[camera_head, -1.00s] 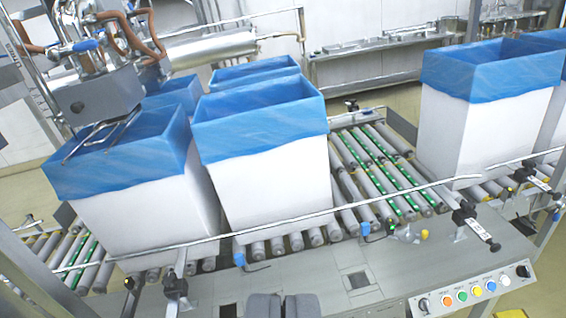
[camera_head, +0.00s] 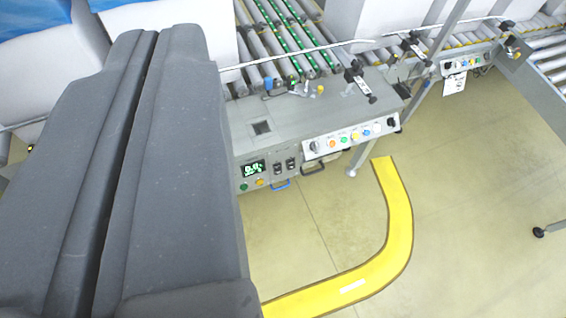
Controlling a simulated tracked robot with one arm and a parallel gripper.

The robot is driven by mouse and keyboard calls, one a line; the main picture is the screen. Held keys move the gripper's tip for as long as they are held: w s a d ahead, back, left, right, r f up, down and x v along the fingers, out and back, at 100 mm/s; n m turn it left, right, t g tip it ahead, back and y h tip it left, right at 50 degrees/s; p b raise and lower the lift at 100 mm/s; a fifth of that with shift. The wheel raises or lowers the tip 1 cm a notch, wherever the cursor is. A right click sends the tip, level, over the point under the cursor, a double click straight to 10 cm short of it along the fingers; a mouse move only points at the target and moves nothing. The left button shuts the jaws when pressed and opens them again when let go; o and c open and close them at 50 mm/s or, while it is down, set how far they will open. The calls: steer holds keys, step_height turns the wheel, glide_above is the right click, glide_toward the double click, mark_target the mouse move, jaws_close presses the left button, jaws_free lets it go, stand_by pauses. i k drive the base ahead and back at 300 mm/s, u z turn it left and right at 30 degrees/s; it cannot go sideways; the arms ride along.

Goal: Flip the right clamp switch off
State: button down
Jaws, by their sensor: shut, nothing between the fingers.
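My gripper (camera_head: 150,35) fills the left of the view. Its two thick dark grey fingers lie side by side, shut and empty. The grey control cabinet (camera_head: 275,135) is to its right. Two small black switches, a left one (camera_head: 278,168) and a right one (camera_head: 292,164), sit on its front face next to a green-lit display (camera_head: 254,168). I cannot read their labels or tell their positions. A white button panel (camera_head: 350,137) with coloured buttons and black knobs at both ends is to their right. My gripper is apart from the switches.
Roller conveyors (camera_head: 280,35) run behind the cabinet, with white boxes with blue liners at the top left. A metal rail and a post (camera_head: 440,35) stand to the right. A curved yellow floor strip (camera_head: 395,215) crosses open floor in front of the cabinet.

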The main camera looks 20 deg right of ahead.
mark_target(291, 164)
steer(key=k, duration=0.6)
steer(key=z, duration=0.5)
steer(key=i, duration=1.15)
steer(key=u, duration=0.25)
